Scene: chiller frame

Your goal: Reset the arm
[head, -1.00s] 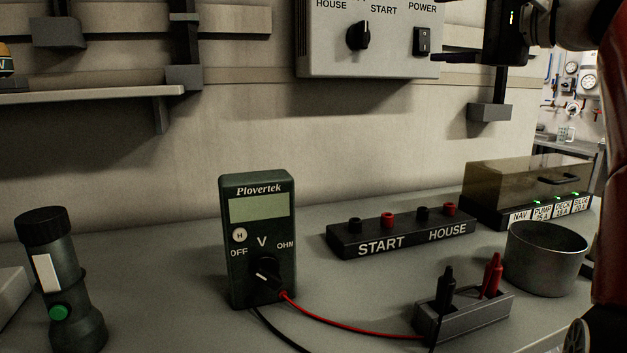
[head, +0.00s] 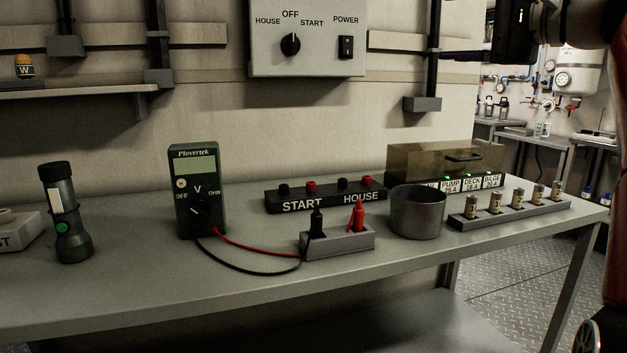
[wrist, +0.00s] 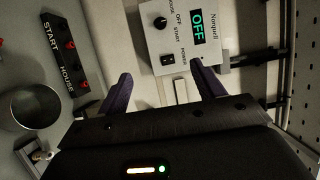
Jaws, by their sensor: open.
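My gripper (head: 448,57) is at the upper right of the head view, in the air above the bench (head: 130,290). In the wrist view my gripper (wrist: 162,86) shows two purple fingers spread apart with nothing between them. The wall panel (head: 263,62) is to its left in the head view, with a black rotary knob (head: 290,45) and a power switch (head: 346,47). In the wrist view the panel (wrist: 158,42) lies beyond the fingers, and its display (wrist: 197,27) reads OFF.
On the bench stand a flashlight (head: 66,215), a multimeter (head: 198,190), a probe holder (head: 340,243), a START/HOUSE terminal block (head: 325,200), a metal pot (head: 417,215), a lidded fuse box (head: 440,160) and a rack (head: 515,213) of small cylinders. Open floor (head: 500,275) shows at the right.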

